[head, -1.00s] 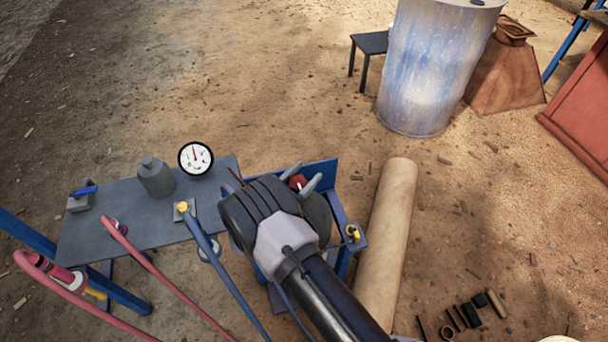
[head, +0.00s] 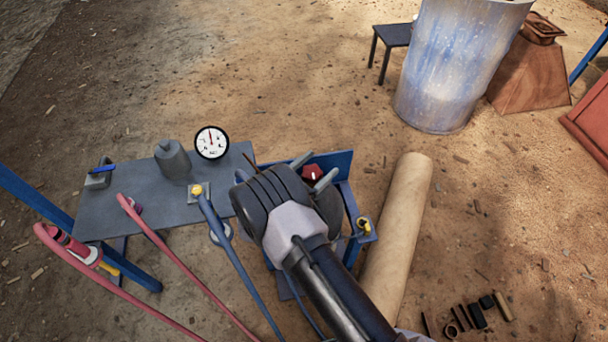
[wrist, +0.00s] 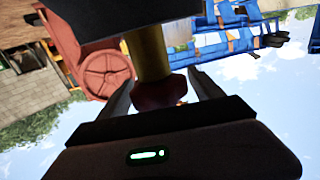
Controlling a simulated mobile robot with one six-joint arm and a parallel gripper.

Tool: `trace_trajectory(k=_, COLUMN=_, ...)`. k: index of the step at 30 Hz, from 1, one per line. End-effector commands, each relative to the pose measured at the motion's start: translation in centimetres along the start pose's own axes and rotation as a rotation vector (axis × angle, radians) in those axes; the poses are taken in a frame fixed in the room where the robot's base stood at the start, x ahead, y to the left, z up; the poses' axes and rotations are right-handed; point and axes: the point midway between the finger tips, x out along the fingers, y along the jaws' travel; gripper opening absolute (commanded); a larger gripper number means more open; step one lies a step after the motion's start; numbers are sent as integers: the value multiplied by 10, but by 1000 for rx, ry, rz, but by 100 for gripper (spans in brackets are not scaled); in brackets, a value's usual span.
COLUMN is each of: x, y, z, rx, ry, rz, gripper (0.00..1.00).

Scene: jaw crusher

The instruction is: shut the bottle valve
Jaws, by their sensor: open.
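A red valve knob (head: 312,173) shows between the fingers of my gripper (head: 313,170), beside a blue upright plate. In the wrist view, the red knob (wrist: 160,92) sits on a yellow stem (wrist: 148,52) that runs up to a dark body at the top edge. My gripper (wrist: 161,82) is open, with one grey finger on each side of the knob. A gap shows between the knob and each finger in the wrist view. The bottle itself is mostly hidden behind my arm in the head view.
Red hoses (head: 185,265) and a blue hose (head: 240,268) hang in front. A tan roll (head: 402,220) lies right of my arm.

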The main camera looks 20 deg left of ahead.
Motion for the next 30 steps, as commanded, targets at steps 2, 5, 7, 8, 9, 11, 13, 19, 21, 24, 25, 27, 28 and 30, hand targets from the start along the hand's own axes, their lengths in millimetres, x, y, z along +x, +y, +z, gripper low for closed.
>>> trace_trajectory(k=2, x=-18, y=-1, z=-4, rx=-3, ry=1, rz=-5, gripper=75)
trace_trajectory(k=5, x=-46, y=-1, z=-5, rx=-3, ry=1, rz=-6, gripper=75)
trace_trajectory(k=7, x=-68, y=-2, z=-5, rx=-2, ry=0, rz=-7, gripper=75)
trace_trajectory(k=8, x=-77, y=-2, z=-5, rx=-1, ry=1, rz=-7, gripper=75)
trace_trajectory(k=9, x=-90, y=-2, z=-5, rx=-2, ry=1, rz=-7, gripper=75)
trace_trajectory(k=11, x=-108, y=-1, z=-4, rx=-2, ry=1, rz=-6, gripper=75)
trace_trajectory(k=13, x=-126, y=-1, z=-4, rx=-1, ry=1, rz=-6, gripper=75)
trace_trajectory(k=19, x=-159, y=0, z=-2, rx=0, ry=1, rz=-2, gripper=75)
trace_trajectory(k=21, x=-163, y=0, z=-1, rx=-1, ry=1, rz=-1, gripper=75)
trace_trajectory(k=24, x=-164, y=0, z=0, rx=-1, ry=1, rz=0, gripper=75)
trace_trajectory(k=25, x=-164, y=0, z=0, rx=-1, ry=1, rz=0, gripper=75)
trace_trajectory(k=27, x=-164, y=0, z=0, rx=-1, ry=1, rz=0, gripper=75)
trace_trajectory(k=28, x=-164, y=0, z=0, rx=-1, ry=1, rz=0, gripper=75)
trace_trajectory(k=30, x=-164, y=0, z=0, rx=-1, ry=1, rz=0, gripper=75)
